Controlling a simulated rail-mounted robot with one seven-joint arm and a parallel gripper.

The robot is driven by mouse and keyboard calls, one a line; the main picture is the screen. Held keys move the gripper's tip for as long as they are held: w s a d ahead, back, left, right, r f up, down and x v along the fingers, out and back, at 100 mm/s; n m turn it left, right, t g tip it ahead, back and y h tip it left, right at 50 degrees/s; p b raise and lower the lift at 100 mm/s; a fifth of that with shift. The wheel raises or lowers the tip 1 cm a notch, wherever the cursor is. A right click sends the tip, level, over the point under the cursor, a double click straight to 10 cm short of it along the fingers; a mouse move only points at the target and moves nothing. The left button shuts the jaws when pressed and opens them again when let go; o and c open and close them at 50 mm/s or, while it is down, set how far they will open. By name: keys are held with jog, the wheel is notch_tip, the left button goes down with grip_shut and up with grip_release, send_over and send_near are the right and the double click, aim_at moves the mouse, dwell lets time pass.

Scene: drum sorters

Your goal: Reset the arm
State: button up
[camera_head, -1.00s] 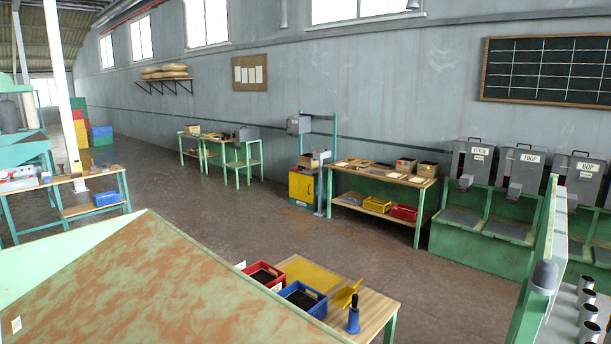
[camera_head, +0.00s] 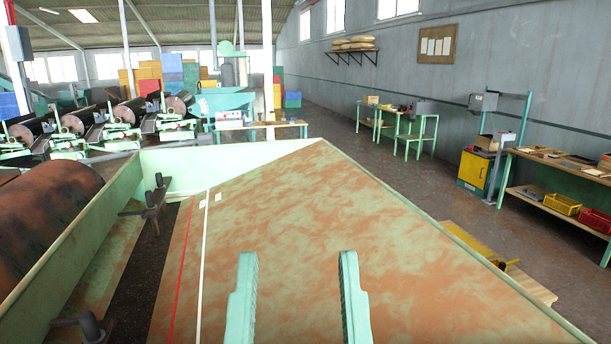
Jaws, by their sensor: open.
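My gripper (camera_head: 298,262) reaches in from the bottom of the head view. Its two pale green fingers are spread well apart with nothing between them. Beyond and beneath them in the picture is a wide sloping panel (camera_head: 330,220) with a mottled green and rust surface. I cannot tell how high the fingers are above it. The rest of my arm is out of view.
A rusty drum (camera_head: 45,215) lies at the left, beside the panel's green side wall. Dark posts (camera_head: 155,200) stand by a dark strip. Workbenches (camera_head: 575,195) line the right wall. Open floor (camera_head: 400,180) lies between.

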notch_tip(320, 180, up, 24)
jog(key=p, duration=2.5)
jog(key=shift+a+f, duration=0.2)
jog(key=shift+a, duration=0.05)
jog(key=shift+s, duration=0.1)
